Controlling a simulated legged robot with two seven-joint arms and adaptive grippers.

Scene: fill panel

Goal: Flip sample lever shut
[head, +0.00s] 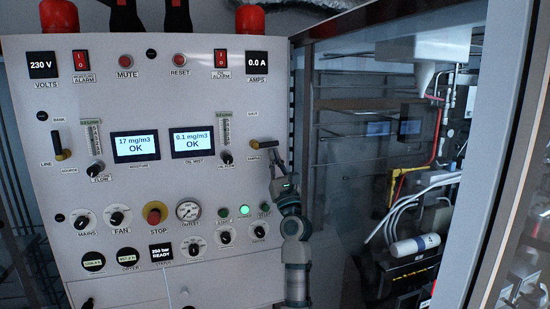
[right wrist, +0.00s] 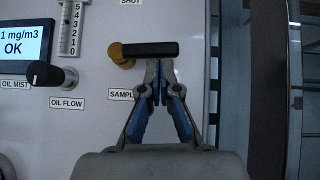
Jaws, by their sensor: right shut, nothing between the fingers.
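The sample lever (head: 265,145) is on the right side of the white panel, between a SHUT label above and a SAMPLE label below. In the right wrist view its black handle (right wrist: 150,49) lies level, pointing right from a brass pivot (right wrist: 121,57). My right gripper (head: 273,160) is shut and empty. In the right wrist view its fingertips (right wrist: 160,66) are just below the handle, right of its middle. Whether they touch it I cannot tell. My left gripper is not in view.
The oil flow knob (right wrist: 50,75) sits left of the lever. A similar lever (head: 60,148) is on the panel's left side, and a red stop button (head: 155,212) is lower down. An open cabinet with tubing (head: 400,190) and a grey frame post (head: 485,150) stand to the right.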

